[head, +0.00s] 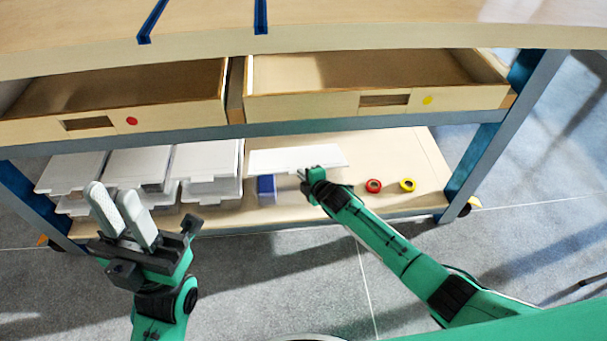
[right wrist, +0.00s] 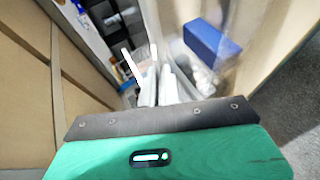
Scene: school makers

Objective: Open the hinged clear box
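A clear box with a flat white lid (head: 297,160) stands on the lower shelf of the bench. A blue block (head: 266,187) shows below the lid at its left; it also shows in the right wrist view (right wrist: 212,42), beside whitish pieces behind clear walls. My right gripper (right wrist: 158,82) is at the box's front, just below the lid's right part. In the head view its fingers are hidden, and whether they touch the lid or grip anything is unclear. My left gripper (head: 111,193) is open and empty, in front of the shelf at the left.
Several white-lidded boxes (head: 208,160) are stacked at the left of the shelf (head: 405,150). A red roll (head: 373,186) and a yellow roll (head: 407,185) lie at the right. Two open drawers, left (head: 100,125) and right (head: 320,107), overhang the shelf. A bench leg (head: 500,125) stands at the right.

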